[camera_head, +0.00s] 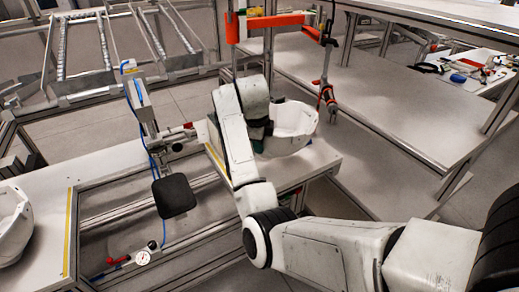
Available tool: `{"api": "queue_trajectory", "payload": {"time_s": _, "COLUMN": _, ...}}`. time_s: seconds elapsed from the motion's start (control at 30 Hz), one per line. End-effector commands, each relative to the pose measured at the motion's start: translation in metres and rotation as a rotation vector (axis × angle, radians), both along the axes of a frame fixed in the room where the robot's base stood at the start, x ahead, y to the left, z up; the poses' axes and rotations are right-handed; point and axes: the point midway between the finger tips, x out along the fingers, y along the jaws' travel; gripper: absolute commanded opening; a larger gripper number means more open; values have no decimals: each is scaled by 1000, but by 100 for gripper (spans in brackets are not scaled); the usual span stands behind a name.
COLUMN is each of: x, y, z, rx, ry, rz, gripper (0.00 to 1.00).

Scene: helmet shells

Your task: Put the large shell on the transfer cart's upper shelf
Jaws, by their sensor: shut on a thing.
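A large white shell (293,121) is just behind my wrist, over the small grey worktop (313,158). My arm hides its left side, and I cannot tell whether its underside touches the worktop. My gripper (262,133) is at the shell's left edge, shut on the shell; its fingertips are mostly hidden by my wrist. A second white shell (12,226) lies on the left bench, cut off by the frame edge. A long grey table surface (365,98) stands to the right; I cannot tell for sure which surface is the transfer cart's upper shelf.
A post with a blue cable and black pad (174,196) stands left of my arm, near a dial gauge (143,257). An orange-and-grey clamp frame (326,90) rises behind the shell. A roller rack (85,50) is at the back left. The long table's middle is clear.

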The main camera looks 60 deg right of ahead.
Motion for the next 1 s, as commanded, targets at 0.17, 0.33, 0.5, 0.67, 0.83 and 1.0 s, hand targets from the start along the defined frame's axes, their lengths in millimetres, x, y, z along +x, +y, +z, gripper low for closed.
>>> {"api": "queue_trajectory", "payload": {"time_s": 0.17, "x": 0, "y": 0, "z": -24, "rx": -2, "ry": 0, "rz": 3, "gripper": 0}}
{"api": "queue_trajectory", "payload": {"time_s": 0.33, "x": 1, "y": 0, "z": -35, "rx": -2, "ry": -2, "rz": 3, "gripper": 0}}
{"api": "queue_trajectory", "payload": {"time_s": 0.5, "x": 0, "y": 0, "z": -56, "rx": -1, "ry": 1, "rz": 5, "gripper": 0}}
{"api": "queue_trajectory", "payload": {"time_s": 0.67, "x": 1, "y": 0, "z": -68, "rx": -2, "ry": -3, "rz": 4, "gripper": 0}}
{"api": "queue_trajectory", "payload": {"time_s": 0.83, "x": 1, "y": 0, "z": -68, "rx": -2, "ry": -3, "rz": 4, "gripper": 0}}
{"api": "queue_trajectory", "payload": {"time_s": 1.0, "x": 1, "y": 0, "z": -69, "rx": 0, "ry": -2, "rz": 4, "gripper": 35}}
